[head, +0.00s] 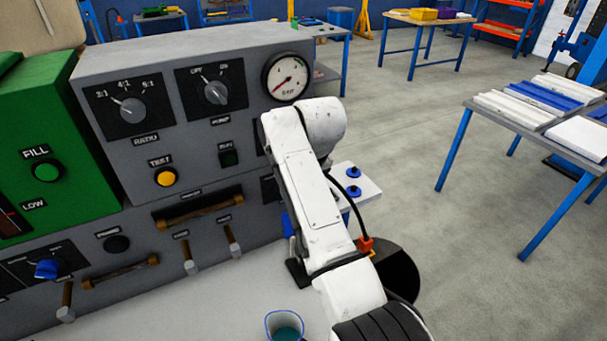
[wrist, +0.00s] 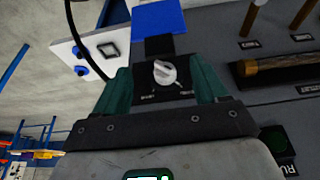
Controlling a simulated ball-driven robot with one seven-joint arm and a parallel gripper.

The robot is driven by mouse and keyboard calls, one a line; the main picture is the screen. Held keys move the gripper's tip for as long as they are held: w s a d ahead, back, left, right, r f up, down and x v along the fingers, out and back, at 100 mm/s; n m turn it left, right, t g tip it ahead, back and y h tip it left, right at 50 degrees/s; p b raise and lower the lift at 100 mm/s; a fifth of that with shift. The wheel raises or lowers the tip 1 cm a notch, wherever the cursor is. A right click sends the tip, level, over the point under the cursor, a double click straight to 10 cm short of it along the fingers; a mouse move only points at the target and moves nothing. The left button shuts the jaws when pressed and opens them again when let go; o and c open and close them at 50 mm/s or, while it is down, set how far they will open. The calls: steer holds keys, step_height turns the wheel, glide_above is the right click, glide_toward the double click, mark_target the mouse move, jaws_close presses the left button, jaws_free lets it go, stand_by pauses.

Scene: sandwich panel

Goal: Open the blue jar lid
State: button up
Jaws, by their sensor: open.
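No part is clearly recognisable as the blue jar lid. A blue flat-sided thing (wrist: 158,18) shows beyond my fingers in the wrist view; I cannot tell whether it is the lid. A sliver of blue (head: 287,223) also shows left of my arm in the head view, mostly hidden. A blue-rimmed cup (head: 269,327) with teal contents stands at the bottom edge of the head view. My gripper (wrist: 159,68) is open, its dark green fingers apart. A pale knob (wrist: 164,73) on a black plate shows between them; contact cannot be told. My arm hides the gripper in the head view.
The grey control panel (head: 205,125) with knobs, buttons and handles fills the left. A green unit (head: 85,140) stands beside it. A small white table (head: 366,186) with blue knobs lies behind my arm. Open floor (head: 420,140) extends right towards a table (head: 510,112) with panels.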

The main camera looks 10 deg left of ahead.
steer(key=shift+v, duration=2.25)
steer(key=s+d+f+m+g+h, duration=0.1)
steer(key=s+d+f+m, duration=0.1)
steer(key=s+d+f, duration=0.65)
steer(key=s+d+f+m, duration=0.1)
steer(key=s+d+f, duration=0.5)
steer(key=d+f, duration=0.55)
steer(key=s+d+f+m, duration=0.1)
steer(key=s+d, duration=0.3)
steer(key=s, duration=0.6)
steer(key=s+d+f+m+g+h, duration=0.1)
steer(key=s+d, duration=0.4)
steer(key=s, duration=0.5)
steer(key=s+d+f+m, duration=0.2)
steer(key=s+d, duration=0.2)
steer(key=s, duration=0.6)
steer(key=shift+s+d+f, duration=0.2)
steer(key=shift+f, duration=0.15)
